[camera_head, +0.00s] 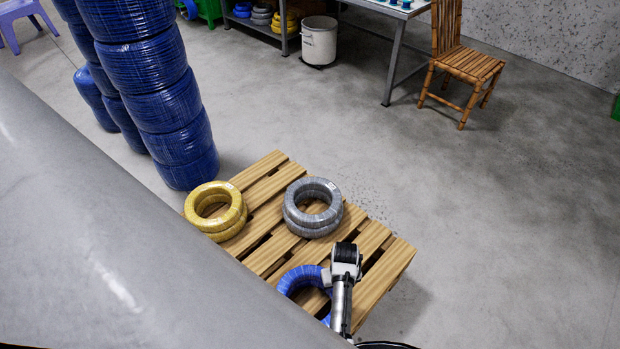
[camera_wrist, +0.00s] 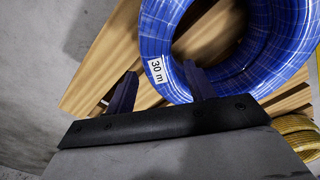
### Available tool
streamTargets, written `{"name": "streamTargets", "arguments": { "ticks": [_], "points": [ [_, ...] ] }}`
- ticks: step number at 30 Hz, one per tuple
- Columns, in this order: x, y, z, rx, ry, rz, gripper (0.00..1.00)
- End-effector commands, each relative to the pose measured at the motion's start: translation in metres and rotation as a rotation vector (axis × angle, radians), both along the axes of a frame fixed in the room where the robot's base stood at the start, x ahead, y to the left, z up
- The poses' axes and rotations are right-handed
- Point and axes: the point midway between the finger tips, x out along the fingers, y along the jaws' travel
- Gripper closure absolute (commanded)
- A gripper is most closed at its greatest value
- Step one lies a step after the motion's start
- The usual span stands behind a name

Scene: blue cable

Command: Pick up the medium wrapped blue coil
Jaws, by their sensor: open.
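The wrapped blue coil (camera_head: 291,281) lies flat on the wooden pallet (camera_head: 394,264) near its front edge. My arm hides its right part in the head view. In the wrist view the coil (camera_wrist: 158,38) fills the upper right and carries a white "30 m" label. My gripper (camera_wrist: 162,86) is open and empty. Its left finger is outside the coil's rim, over pallet wood. Its right finger overlaps the ring near the inner edge. The coil's wall shows between the fingertips; I cannot tell the height gap or any contact.
A grey coil stack (camera_head: 313,222) and a yellow coil stack (camera_head: 216,226) stand farther back on the pallet. Tall stacks of large blue coils (camera_head: 172,110) stand behind at left. A bamboo chair (camera_head: 468,66) and a white bucket (camera_head: 319,42) are at the back. Floor right of the pallet is clear.

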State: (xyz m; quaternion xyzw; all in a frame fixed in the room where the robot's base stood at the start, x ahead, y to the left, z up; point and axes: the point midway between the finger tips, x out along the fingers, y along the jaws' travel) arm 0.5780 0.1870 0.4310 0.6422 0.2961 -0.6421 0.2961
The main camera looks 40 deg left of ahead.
Motion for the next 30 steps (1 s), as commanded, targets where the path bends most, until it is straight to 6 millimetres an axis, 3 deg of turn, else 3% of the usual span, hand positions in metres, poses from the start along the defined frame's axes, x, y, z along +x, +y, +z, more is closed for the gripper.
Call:
{"name": "streamTargets", "arguments": {
  "ticks": [7,17,27,30],
  "points": [
    [-0.004,-0.001,-0.036,-0.001,0.002,0.001,0.46],
    [-0.003,-0.001,-0.043,0.0,0.0,0.0,0.46],
    [-0.003,-0.001,-0.043,0.0,0.0,0.0,0.91],
    [-0.003,-0.001,-0.043,0.0,0.0,0.0,1.0]
  ]
}}
